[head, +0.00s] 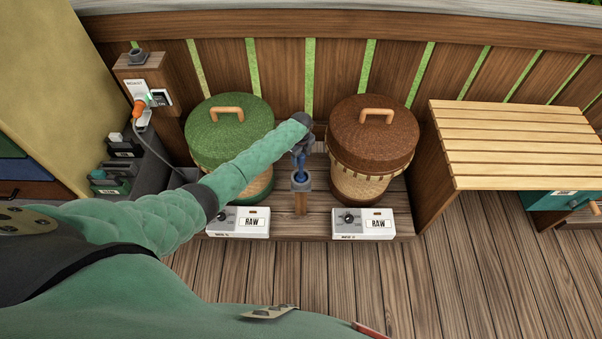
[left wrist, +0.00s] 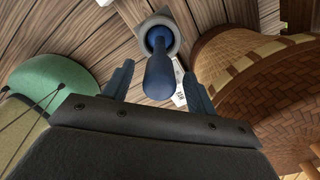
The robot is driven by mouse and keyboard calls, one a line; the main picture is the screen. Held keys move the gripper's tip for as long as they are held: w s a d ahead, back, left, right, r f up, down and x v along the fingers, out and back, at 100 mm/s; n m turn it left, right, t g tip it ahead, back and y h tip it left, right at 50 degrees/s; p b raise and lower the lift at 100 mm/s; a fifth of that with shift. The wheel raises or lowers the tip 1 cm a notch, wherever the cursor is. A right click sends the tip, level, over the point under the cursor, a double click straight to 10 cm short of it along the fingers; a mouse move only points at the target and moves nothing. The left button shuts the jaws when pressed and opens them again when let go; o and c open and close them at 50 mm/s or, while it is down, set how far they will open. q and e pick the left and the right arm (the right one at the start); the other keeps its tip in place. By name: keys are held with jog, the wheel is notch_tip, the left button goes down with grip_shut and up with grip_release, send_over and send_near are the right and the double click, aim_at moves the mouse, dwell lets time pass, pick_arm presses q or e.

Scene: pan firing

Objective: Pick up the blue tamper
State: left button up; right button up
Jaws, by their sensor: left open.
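The blue tamper (head: 300,176) stands upright in a small grey holder on a wooden post between two lidded baskets. In the left wrist view the tamper (left wrist: 160,72) points its rounded handle at the camera, with the square grey holder (left wrist: 147,33) around its far end. My left gripper (head: 300,152) is just above the tamper in the head view. In the left wrist view its two fingers (left wrist: 158,85) are apart, one on each side of the handle, with visible gaps. Whether either finger touches it cannot be told. My right gripper is not in view.
A green-lidded basket (head: 215,127) stands left and a brown-lidded basket (head: 372,133) right, both close to the gripper. Two white control boxes reading RAW (head: 254,222) (head: 378,222) sit in front. A slatted wooden table (head: 515,140) is at right. The plank floor ahead is clear.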

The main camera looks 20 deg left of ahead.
pick_arm(q)
jog(key=shift+f, duration=0.35)
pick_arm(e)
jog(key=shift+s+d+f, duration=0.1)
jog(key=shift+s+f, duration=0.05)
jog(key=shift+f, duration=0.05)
pick_arm(q)
grip_shut()
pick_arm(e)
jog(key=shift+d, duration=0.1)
